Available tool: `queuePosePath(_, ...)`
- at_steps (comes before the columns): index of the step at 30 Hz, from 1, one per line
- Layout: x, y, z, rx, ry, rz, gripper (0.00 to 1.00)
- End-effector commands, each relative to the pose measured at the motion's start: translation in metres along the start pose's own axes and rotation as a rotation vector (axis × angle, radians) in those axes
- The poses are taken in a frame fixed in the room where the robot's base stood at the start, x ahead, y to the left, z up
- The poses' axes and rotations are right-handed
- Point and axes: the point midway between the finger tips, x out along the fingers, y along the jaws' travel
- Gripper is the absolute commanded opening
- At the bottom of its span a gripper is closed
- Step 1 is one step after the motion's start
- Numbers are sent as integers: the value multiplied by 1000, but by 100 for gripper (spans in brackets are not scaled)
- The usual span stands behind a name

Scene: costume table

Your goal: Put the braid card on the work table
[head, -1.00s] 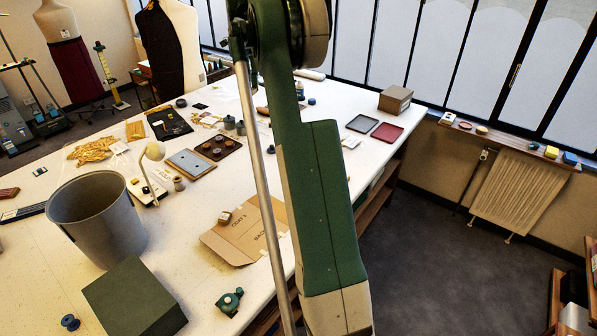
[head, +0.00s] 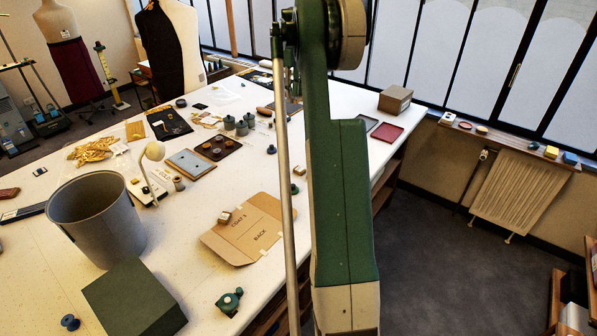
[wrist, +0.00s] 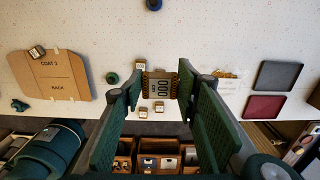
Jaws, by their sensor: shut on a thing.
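The braid card (wrist: 161,85) is a small pale card with dark marks and golden-brown braid along both sides. In the wrist view it sits between the two fingertips of my gripper (wrist: 160,88), which is shut on it. The card appears over the front part of the white work table (head: 213,282); its height above the top is hard to judge. The table also fills the upper part of the wrist view (wrist: 215,40). In the head view my arm hides the gripper and the card.
A cardboard pattern (wrist: 50,77) lies left of the gripper. Grey (wrist: 279,75) and red (wrist: 265,106) trays lie to the right. Small tagged blocks and a dark spool (wrist: 112,78) are close by. Open compartments (wrist: 160,150) show below the table edge. A grey bin (head: 95,225) stands far left.

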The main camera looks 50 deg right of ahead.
Motion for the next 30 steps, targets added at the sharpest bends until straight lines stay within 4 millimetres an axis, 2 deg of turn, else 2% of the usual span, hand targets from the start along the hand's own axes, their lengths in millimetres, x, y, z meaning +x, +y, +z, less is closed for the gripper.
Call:
queuePosePath(5, 48, 0, 1, -1, 0, 0, 23)
queuePosePath(12, 126, 0, 0, -1, 0, 0, 23)
queuePosePath(18, 178, 0, 0, -1, 0, 0, 23)
queuePosePath(24, 204, 0, 0, -1, 0, 0, 23)
queuePosePath(30, 208, 0, 0, -1, 0, 0, 23)
